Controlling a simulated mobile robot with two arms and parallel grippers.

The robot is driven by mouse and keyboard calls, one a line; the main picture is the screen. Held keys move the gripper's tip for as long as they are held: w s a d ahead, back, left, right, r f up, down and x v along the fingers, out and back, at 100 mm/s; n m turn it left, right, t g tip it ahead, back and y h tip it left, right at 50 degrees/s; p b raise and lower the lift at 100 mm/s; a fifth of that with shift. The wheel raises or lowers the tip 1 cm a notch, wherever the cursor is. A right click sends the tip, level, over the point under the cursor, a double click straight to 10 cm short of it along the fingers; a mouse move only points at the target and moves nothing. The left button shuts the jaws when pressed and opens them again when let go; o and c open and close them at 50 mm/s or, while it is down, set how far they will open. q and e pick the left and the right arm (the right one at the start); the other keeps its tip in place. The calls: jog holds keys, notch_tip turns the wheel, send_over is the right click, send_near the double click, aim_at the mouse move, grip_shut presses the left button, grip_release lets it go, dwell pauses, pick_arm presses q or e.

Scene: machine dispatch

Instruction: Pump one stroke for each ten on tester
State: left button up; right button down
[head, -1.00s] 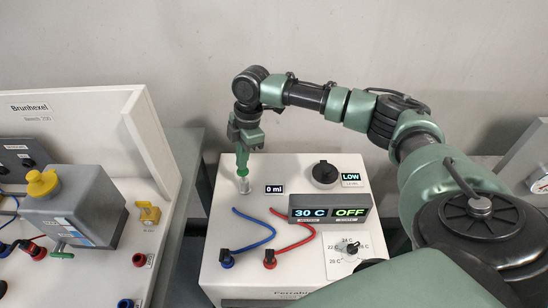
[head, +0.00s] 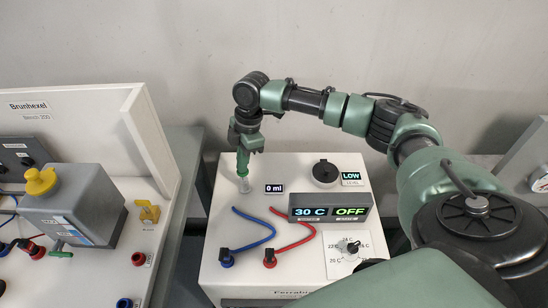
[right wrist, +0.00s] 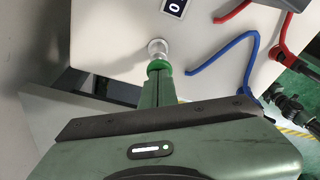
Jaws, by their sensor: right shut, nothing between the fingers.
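A white machine (head: 215,262) stands in the middle of the head view. A small silver pump with a green top (right wrist: 157,58) rises at its back left corner. My right gripper (head: 243,166) is shut, pointing down directly over the pump. Its fingertips meet or nearly meet the green top; I cannot tell whether they press it. The small display (head: 274,188) beside the pump reads 0 ml. The larger dark display (head: 330,208) reads 30 C and OFF. A level display (head: 351,173) reads LOW. My left gripper is out of view.
A black cap (head: 325,171) and a dial (head: 350,247) sit on the machine. A blue hose (head: 258,238) and red hose (head: 296,240) lie on its top. A bench at left holds a grey box (head: 75,205) with a yellow cap and a white back panel (head: 150,140).

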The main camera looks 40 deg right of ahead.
jog(key=shift+d+b+x, duration=0.25)
jog(key=shift+b+x, duration=0.1)
jog(key=shift+x, duration=0.95)
jog(key=shift+s, duration=0.1)
jog(key=shift+a+p+v, duration=0.25)
jog(key=shift+p+v, duration=0.85)
jog(key=shift+p, duration=0.15)
jog(key=shift+a+p+v, duration=0.2)
jog(key=shift+p+v, duration=0.9)
jog(key=shift+p, duration=0.1)
jog(key=shift+f, duration=0.1)
